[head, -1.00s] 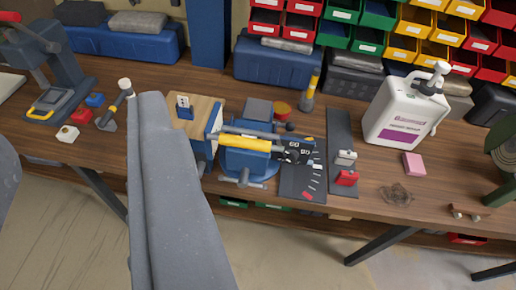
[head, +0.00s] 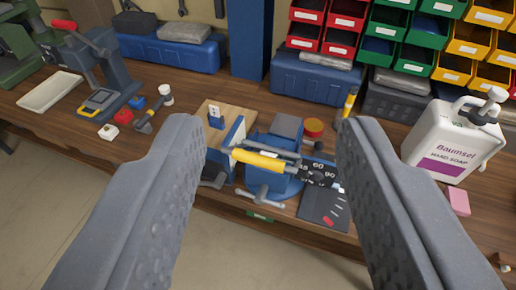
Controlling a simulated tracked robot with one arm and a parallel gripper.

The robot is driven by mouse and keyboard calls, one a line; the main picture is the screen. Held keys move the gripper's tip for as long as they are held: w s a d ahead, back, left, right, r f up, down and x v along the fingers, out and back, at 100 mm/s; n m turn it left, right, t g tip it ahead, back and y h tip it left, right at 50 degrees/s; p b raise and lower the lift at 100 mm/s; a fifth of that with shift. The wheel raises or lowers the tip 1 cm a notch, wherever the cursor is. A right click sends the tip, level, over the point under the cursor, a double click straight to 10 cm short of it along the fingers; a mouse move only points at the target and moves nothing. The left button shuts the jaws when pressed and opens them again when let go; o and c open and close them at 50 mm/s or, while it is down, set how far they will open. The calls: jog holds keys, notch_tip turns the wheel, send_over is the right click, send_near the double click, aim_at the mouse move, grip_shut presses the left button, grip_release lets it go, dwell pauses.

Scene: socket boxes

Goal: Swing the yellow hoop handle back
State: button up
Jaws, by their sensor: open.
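The yellow hoop handle (head: 258,160) is a thick yellow grip lying nearly level across the front of a blue bench device (head: 284,183). Grey rods beside the grip join it to the device. A black dial with white numbers shows at its right end. My gripper (head: 270,122) is open, one grey finger at each side of the picture. The handle shows in the gap between the fingers, beyond them, and neither finger appears to touch it. The gripper is empty.
A wooden block with a socket plate (head: 215,118) stands left of the device. A grey press with a red lever (head: 102,70) is further left. A white soap jug (head: 452,140) stands right. Colored bins (head: 400,22) line the back.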

jog(key=w+a+f+n+t+h, duration=0.15)
jog(key=w+f+n, duration=0.45)
jog(key=w+f, duration=0.65)
notch_tip(320, 180, down, 11)
jog(key=w+n, duration=0.1)
jog(key=n, duration=0.6)
jog(key=n+y, duration=0.3)
jog(key=n, duration=0.2)
send_near(253, 159)
jog(key=f, duration=0.1)
jog(key=shift+t, duration=0.25)
jog(key=w, duration=0.3)
jog(key=w+p, duration=0.1)
jog(key=w, duration=0.3)
jog(key=w+a+f, duration=0.1)
jog(key=w, duration=0.2)
jog(key=shift+w, duration=1.4)
jog(key=shift+a, duration=0.1)
grip_shut()
